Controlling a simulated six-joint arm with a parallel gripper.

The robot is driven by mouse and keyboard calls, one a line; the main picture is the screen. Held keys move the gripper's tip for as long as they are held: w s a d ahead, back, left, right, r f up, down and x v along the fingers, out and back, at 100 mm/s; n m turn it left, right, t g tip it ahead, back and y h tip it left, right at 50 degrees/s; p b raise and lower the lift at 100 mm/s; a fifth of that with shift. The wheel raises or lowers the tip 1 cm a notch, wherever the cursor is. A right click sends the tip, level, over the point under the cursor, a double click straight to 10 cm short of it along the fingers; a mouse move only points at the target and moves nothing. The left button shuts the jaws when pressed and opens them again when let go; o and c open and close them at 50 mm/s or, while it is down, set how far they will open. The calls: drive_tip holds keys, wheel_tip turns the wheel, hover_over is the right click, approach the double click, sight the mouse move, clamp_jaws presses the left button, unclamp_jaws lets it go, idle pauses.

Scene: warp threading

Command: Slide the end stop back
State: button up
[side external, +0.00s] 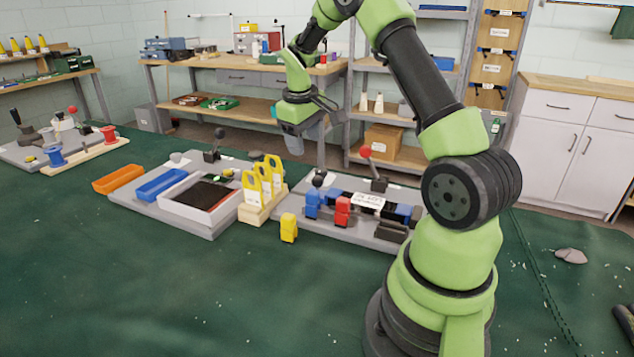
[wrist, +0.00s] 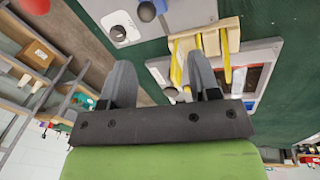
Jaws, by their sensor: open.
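The right-hand grey station (side external: 345,238) carries a rail with blue blocks (side external: 312,203), a red block (side external: 342,211) and a dark block at its right end (side external: 391,231). I cannot tell for certain which part is the end stop. A white label (side external: 368,202) lies over the rail. My gripper (side external: 312,128) hangs well above and behind the stations, touching nothing. In the wrist view, its two grey fingers (wrist: 162,75) are apart with nothing held between them. The rail blocks are not clear in that view.
A wooden holder with yellow-handled tools (side external: 262,190) stands left of the rail; it also shows in the wrist view (wrist: 205,40). A yellow block (side external: 288,227) stands in front. A red-knobbed lever (side external: 366,153) rises behind the rail. The green table's front (side external: 200,300) is clear.

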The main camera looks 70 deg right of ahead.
sight(317, 181)
drive_tip(key=shift+g, duration=0.3)
drive_tip(key=d+f, duration=0.1)
drive_tip(key=f, duration=0.3)
drive_tip(key=d+f, duration=0.1)
drive_tip(key=f, duration=0.3)
drive_tip(key=s+d+f, duration=0.1)
drive_tip(key=d+f, duration=0.1)
drive_tip(key=f, duration=0.2)
drive_tip(key=shift+d+f, duration=0.1)
drive_tip(key=shift+f, duration=0.25)
